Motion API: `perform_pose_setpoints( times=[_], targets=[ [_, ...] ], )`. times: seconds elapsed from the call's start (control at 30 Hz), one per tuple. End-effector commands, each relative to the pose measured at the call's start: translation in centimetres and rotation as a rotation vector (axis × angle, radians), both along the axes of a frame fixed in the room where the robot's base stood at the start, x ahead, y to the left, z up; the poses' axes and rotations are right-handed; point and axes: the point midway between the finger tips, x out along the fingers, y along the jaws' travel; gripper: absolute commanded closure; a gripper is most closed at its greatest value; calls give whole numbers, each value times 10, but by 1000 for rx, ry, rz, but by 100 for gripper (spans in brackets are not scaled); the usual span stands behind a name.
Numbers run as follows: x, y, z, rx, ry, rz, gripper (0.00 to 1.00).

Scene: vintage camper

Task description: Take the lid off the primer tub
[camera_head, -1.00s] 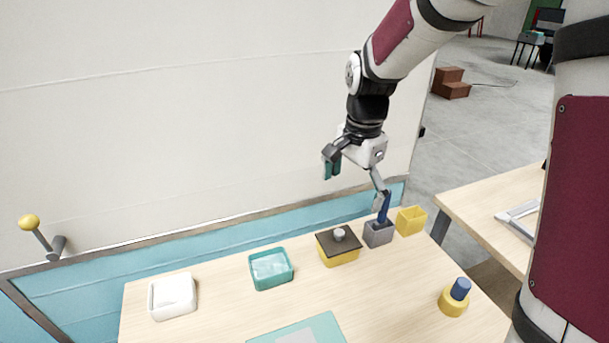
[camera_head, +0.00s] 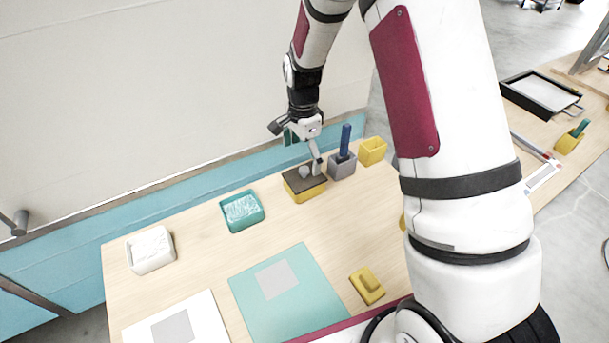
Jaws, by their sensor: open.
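The primer tub appears to be the yellow square tub (camera_head: 308,195) at the back of the wooden table. A dark flat lid (camera_head: 297,181) with a round grey knob (camera_head: 304,172) sits on top of it. My gripper (camera_head: 303,156) is open above the lid, pointing down. One finger comes down just right of the knob, and the other is raised to the left. I cannot tell whether a finger touches the lid.
A grey holder (camera_head: 342,166) with a blue-handled tool stands close right of the tub, then an empty yellow box (camera_head: 372,151). A teal tub (camera_head: 241,211) and a white tub (camera_head: 151,251) stand left. A teal mat (camera_head: 318,304) lies in front.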

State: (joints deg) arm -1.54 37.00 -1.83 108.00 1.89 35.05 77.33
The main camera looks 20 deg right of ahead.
Motion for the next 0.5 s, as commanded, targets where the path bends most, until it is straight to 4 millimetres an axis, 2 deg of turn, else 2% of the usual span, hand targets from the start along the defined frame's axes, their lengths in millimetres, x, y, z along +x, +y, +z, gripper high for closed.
perform_pose_setpoints(
  times=[0.17,0.5],
  targets=[
    [-3,-1,-12,1,2,-1,3],
    [-4,-2,-51,1,2,-1,3]
  ],
)
